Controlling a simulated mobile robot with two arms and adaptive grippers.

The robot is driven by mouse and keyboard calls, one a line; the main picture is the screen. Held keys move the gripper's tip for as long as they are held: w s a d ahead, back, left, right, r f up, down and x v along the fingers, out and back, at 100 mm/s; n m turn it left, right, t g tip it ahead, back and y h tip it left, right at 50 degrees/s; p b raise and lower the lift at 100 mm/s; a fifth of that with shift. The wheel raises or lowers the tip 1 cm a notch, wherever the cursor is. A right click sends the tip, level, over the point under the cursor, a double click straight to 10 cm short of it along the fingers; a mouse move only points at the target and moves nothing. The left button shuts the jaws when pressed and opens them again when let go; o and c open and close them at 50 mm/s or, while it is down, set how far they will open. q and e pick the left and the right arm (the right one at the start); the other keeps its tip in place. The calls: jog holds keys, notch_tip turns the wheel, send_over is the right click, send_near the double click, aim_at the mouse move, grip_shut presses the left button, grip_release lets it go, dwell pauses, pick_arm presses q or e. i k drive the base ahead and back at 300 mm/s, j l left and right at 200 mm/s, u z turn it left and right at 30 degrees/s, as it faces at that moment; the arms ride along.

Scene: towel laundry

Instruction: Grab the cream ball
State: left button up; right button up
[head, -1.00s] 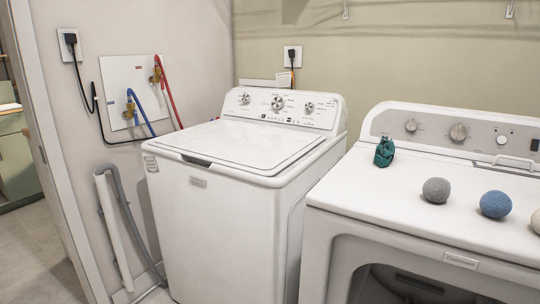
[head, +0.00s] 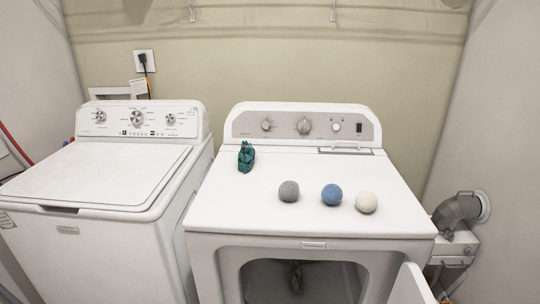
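The cream ball (head: 366,202) rests on the white top of the dryer (head: 240,215), toward its right front. It is the rightmost of a row of three balls, just right of the blue ball (head: 331,194). The grey ball (head: 289,191) lies further left. Neither of my grippers shows in the head view.
A dark green bundled cloth (head: 246,157) sits at the dryer's back left. The dryer's front opening is uncovered, and its open door (head: 410,287) juts out at the lower right. A washer (head: 100,175) with its lid shut stands to the left. A vent duct (head: 458,212) is at the right wall.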

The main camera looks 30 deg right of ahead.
aim_at(366, 201)
jog(key=l+z, duration=0.1)
jog(key=z, duration=1.45)
jog(key=i+l+z, duration=0.1)
jog(key=z, duration=0.3)
jog(key=i+l+z, duration=0.15)
jog(key=z, duration=0.25)
